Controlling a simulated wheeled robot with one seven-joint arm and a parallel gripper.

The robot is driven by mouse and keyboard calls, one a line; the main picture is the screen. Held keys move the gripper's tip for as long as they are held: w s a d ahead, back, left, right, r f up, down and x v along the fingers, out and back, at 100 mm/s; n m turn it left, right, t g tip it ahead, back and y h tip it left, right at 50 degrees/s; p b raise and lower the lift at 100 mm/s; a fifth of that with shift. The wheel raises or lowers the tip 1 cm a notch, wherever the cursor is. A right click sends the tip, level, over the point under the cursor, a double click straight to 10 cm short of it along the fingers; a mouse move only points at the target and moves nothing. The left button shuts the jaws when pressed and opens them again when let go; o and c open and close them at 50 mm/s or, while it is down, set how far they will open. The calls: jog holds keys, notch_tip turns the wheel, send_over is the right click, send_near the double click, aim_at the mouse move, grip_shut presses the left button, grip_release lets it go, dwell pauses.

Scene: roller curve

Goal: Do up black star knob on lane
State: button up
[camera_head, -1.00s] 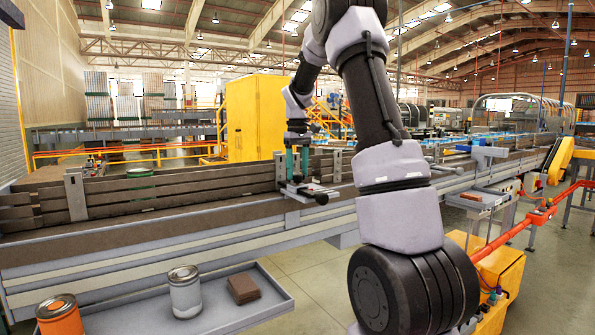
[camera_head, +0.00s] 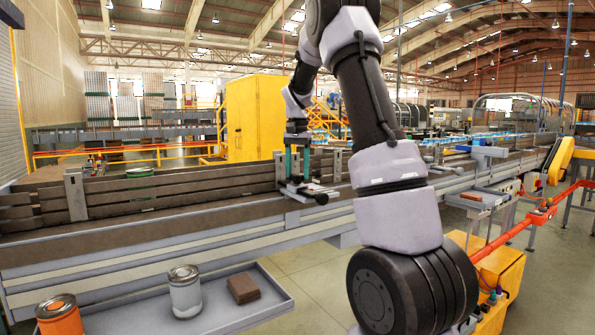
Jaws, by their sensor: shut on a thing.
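The lane (camera_head: 150,217) is a long conveyor with dark rails and upright grey brackets, running across the view. My gripper (camera_head: 297,181) points down at a bracket with a small plate on the lane's near edge.
A grey tray (camera_head: 245,316) below the lane holds an orange can (camera_head: 60,318), a grey can (camera_head: 185,293) and a brown block (camera_head: 243,289). A green-rimmed can (camera_head: 140,172) stands behind the lane rails. A red-orange rail (camera_head: 515,238) runs at the right.

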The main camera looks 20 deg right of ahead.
jog(key=m, duration=0.3)
jog(key=shift+r+m, duration=0.2)
jog(key=shift+m, duration=2)
jog(key=o, duration=1.4)
jog(key=shift+c, duration=0.2)
